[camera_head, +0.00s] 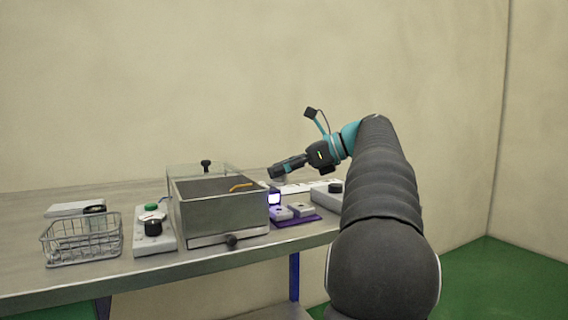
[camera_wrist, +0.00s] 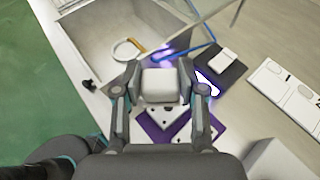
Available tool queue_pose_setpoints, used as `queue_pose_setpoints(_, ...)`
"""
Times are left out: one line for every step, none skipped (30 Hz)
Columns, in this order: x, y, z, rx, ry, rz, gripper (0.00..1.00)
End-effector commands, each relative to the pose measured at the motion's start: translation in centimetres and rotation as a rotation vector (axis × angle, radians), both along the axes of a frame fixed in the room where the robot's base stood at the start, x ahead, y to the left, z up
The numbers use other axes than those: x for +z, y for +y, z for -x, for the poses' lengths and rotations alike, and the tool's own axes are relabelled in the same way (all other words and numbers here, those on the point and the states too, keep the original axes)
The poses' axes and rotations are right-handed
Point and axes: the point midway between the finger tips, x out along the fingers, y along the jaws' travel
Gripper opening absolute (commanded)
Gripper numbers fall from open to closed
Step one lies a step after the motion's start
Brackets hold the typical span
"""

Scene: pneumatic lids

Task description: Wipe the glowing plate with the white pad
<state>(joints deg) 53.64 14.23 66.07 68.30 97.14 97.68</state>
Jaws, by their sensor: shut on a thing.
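My gripper (camera_wrist: 160,82) is shut on a pale, rounded block, which looks like the white pad (camera_wrist: 160,86), held between both fingertips in the wrist view. In the head view my gripper (camera_head: 279,171) is above the bench, just right of the metal box. The glowing plate (camera_wrist: 206,86) shows bright white with a violet glow, just right of the right finger and partly hidden by it. It also shows in the head view (camera_head: 274,198), low beside the box. I cannot tell whether the pad touches it.
An open metal box (camera_head: 215,215) with a clear raised lid holds a ring with an orange handle (camera_wrist: 127,49). A purple mat (camera_wrist: 160,133) bears white blocks. A wire basket (camera_head: 82,240) and a green-buttoned control box (camera_head: 153,235) stand left. A white panel (camera_wrist: 287,92) lies right.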

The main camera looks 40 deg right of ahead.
Motion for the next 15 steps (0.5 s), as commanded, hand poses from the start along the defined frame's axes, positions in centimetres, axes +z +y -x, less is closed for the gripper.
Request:
queue_pose_setpoints(0.3, 0.1, -0.1, 0.003, -0.001, 0.002, 0.06)
queue_pose_setpoints(0.5, 0.2, -0.1, 0.004, -0.002, 0.002, 0.06)
queue_pose_setpoints(0.7, 0.2, -0.1, 0.005, -0.001, 0.002, 0.06)
queue_pose_setpoints(0.9, 0.3, -0.1, 0.006, -0.001, 0.001, 0.06)
queue_pose_setpoints(1.0, 0.3, -0.1, 0.007, 0.0, 0.0, 0.06)
queue_pose_setpoints(1.1, 0.4, -0.2, 0.008, 0.0, 0.0, 0.06)
queue_pose_setpoints(1.2, 0.4, -0.2, 0.008, -0.001, 0.001, 0.06)
queue_pose_setpoints(1.3, 0.4, -0.2, 0.008, -0.001, 0.001, 0.06)
queue_pose_setpoints(1.3, 0.4, -0.2, 0.008, -0.001, 0.001, 0.06)
queue_pose_setpoints(1.3, 0.4, -0.2, 0.008, -0.001, 0.001, 0.06)
queue_pose_setpoints(1.3, 0.4, -0.2, 0.008, -0.001, 0.001, 0.06)
queue_pose_setpoints(1.3, 0.4, -0.2, 0.008, -0.001, 0.001, 0.06)
queue_pose_setpoints(1.3, 0.4, -0.2, 0.008, -0.001, 0.001, 0.06)
queue_pose_setpoints(1.3, 0.4, -0.2, 0.008, -0.001, 0.001, 0.06)
queue_pose_setpoints(1.3, 0.4, -0.2, 0.008, -0.001, 0.001, 0.06)
